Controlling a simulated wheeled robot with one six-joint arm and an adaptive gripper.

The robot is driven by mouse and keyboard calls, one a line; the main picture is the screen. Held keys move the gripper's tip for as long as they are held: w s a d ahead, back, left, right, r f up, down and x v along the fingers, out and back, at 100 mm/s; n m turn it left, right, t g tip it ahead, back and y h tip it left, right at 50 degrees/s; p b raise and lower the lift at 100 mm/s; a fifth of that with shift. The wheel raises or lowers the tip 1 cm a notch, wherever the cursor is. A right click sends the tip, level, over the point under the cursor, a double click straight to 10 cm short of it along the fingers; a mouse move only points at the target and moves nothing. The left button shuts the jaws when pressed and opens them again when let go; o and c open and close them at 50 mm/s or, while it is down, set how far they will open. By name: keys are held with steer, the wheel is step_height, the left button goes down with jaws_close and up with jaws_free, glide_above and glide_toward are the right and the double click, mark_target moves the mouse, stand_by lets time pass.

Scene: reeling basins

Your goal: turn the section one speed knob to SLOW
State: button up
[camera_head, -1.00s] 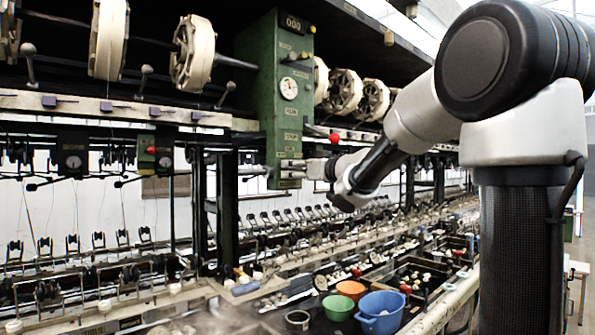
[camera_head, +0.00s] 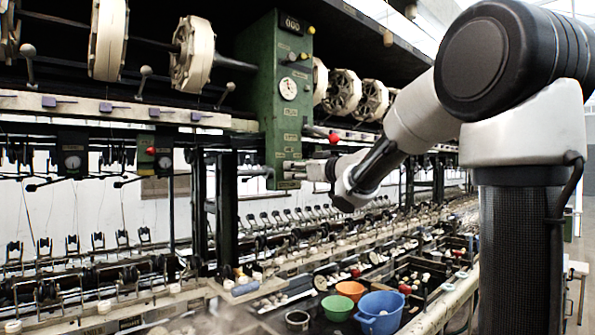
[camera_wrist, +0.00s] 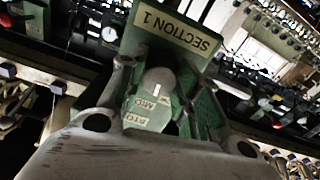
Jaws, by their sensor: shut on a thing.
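The section one speed knob (camera_wrist: 158,82) is a round grey knob with a white mark, below the "SECTION 1" plate (camera_wrist: 178,27) in the wrist view. The mark lies toward a "MID" label (camera_wrist: 153,103); an "STD" label (camera_wrist: 139,119) sits beside it. No SLOW label is readable. My gripper (camera_wrist: 163,88) has its fingers on either side of the knob, shut on it. In the head view my gripper (camera_head: 308,171) is at the lower part of the green control column (camera_head: 283,120), and the knob is hidden there.
A red ball-ended lever (camera_head: 333,137) sticks out just above my gripper. A round dial (camera_head: 288,89) is higher on the column. Blue (camera_head: 380,312), orange (camera_head: 351,290) and green (camera_head: 337,307) bowls stand on the reeling bench below. Reels hang on both sides.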

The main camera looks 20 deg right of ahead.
steer(key=shift+r+n, duration=0.15)
steer(key=shift+n, duration=3.55)
steer(key=o, duration=1)
steer(key=shift+w, duration=0.2)
steer(key=shift+o, duration=0.2)
steer(key=v, duration=1.2)
